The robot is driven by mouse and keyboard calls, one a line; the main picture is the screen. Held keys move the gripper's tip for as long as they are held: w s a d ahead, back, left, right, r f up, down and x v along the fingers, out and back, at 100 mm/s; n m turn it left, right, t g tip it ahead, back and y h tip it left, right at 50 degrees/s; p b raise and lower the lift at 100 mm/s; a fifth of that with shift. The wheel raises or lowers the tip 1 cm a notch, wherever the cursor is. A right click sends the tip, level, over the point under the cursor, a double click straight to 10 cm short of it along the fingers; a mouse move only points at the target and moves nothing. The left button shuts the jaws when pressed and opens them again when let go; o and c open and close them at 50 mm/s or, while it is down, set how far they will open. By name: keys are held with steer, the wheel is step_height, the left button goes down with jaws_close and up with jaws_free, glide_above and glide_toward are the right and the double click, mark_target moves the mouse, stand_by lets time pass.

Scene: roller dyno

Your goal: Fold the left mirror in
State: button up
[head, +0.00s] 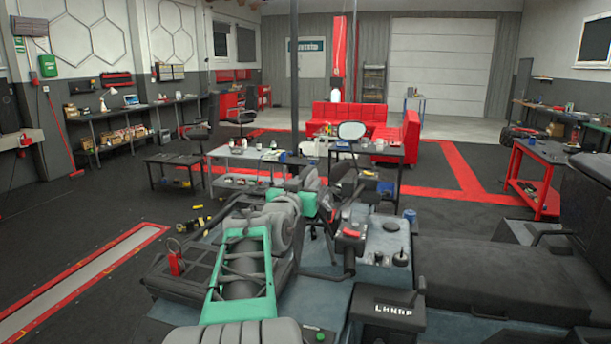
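A round pale disc with a dark rim (351,130) stands upright in the middle of the head view and looks like a mirror. Its face is turned toward me, and it is not folded flat. Its lower mount is hard to make out among dark parts. Below it is a cluttered machine with a green frame around a dark coil (240,265), grey rounded parts and a red-topped lever (351,233). I cannot make out my gripper anywhere in the view, and nothing visible touches the disc.
A black seat-like block (490,270) fills the lower right. A small grey table (247,158) and a low black table (174,160) stand behind the machine. A red workbench (535,175) is at the right, a red sofa (350,115) behind. Dark floor at the left is mostly free.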

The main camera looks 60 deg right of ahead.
steer(key=shift+c, duration=0.3)
jaws_close()
stand_by(1.1)
